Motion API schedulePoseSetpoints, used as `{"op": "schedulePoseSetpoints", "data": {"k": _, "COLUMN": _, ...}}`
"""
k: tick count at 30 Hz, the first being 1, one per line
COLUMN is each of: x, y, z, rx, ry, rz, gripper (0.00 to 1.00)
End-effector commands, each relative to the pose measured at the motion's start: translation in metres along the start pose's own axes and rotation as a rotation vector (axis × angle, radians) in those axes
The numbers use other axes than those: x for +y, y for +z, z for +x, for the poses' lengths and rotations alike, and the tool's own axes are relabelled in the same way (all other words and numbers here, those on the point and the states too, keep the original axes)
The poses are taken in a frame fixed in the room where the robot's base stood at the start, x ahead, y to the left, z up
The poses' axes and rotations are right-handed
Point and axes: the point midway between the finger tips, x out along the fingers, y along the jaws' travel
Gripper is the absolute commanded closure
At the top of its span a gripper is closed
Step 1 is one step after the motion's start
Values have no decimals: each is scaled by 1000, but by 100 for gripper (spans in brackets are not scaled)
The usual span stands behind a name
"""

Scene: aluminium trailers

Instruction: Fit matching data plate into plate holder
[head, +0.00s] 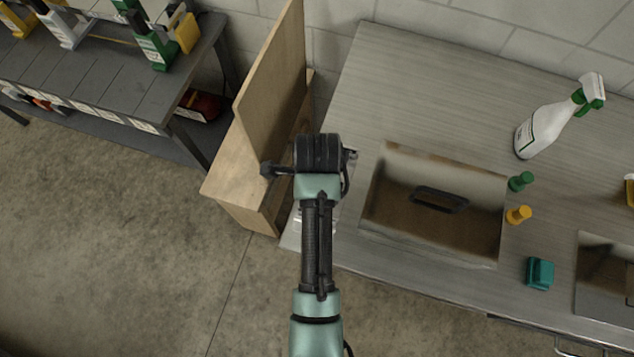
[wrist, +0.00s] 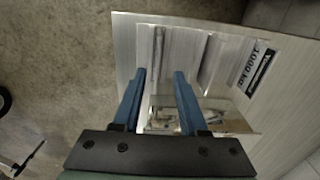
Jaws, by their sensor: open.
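In the wrist view my gripper (wrist: 160,74) has two blue fingers, open and spread apart. They are over a pale metal fixture (wrist: 182,50) with raised bars and a label (wrist: 257,72) on its right side that seems to read "PA 0001" upside down. A shiny, mirror-like surface (wrist: 185,103) shows between and beyond the fingers; I cannot tell whether it is a data plate or part of the holder. Nothing is clearly held. In the head view my arm hides the fingers and most of the fixture, whose pale edge (head: 340,212) shows beside the arm.
The metal counter (head: 420,70) has a sink recess (head: 400,225) right of my arm. A spray bottle (head: 550,125), green peg (head: 520,181), yellow peg (head: 518,214) and teal block (head: 540,272) stand farther right. A wooden panel (head: 272,85) rises at left, near my wrist.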

Motion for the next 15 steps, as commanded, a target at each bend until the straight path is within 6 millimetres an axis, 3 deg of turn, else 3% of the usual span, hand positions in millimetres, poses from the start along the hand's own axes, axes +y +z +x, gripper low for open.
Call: {"op": "schedulePoseSetpoints", "data": {"k": 15, "x": 6, "y": 3, "z": 52, "rx": 0, "ry": 0, "rz": 0, "gripper": 57}}
